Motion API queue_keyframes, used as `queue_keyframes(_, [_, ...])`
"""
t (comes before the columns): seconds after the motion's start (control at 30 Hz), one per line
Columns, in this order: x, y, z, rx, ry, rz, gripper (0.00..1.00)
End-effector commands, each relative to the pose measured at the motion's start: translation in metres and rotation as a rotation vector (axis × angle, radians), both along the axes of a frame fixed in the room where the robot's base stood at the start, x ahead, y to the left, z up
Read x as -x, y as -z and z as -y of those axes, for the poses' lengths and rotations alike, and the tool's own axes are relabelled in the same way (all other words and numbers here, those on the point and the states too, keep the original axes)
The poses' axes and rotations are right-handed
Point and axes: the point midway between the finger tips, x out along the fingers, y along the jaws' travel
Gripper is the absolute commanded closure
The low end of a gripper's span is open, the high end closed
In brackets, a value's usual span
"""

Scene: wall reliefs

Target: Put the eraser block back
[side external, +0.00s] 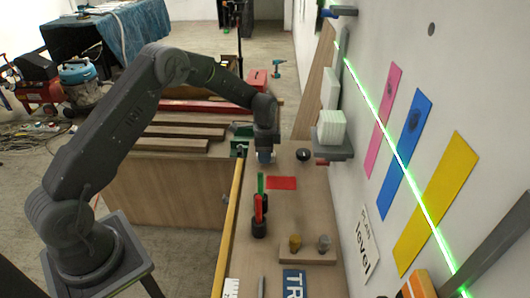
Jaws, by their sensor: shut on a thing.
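My gripper (265,150) points down over the far end of the wooden bench top, by its left side. It is shut on a small blue and pale block (264,157), which I take for the eraser block. The block is small and partly hidden by the gripper, and I cannot tell whether it touches the bench. A flat red rectangle (282,183) lies on the bench, nearer the camera and slightly right of the gripper.
A dark cup (259,228) with red and green upright items stands mid-bench. A wooden holder (306,256) with two knobs is nearer. A dark ball (303,154) lies right of the gripper. A wall shelf (334,151) bears a pale block (331,130). A yellow strip (229,228) edges the bench.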

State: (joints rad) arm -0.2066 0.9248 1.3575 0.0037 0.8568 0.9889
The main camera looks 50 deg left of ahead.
Motion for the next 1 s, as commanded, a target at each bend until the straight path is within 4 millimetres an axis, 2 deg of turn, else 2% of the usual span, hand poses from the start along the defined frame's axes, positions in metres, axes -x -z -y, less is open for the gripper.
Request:
queue_keyframes(0.8, [0.0,0.012,0.0,0.0,0.0,0.0,0.96])
queue_keyframes(0.83, [0.0,0.011,0.0,0.0,0.0,0.0,0.64])
queue_keyframes(1.0, [0.0,0.011,0.0,0.0,0.0,0.0,0.48])
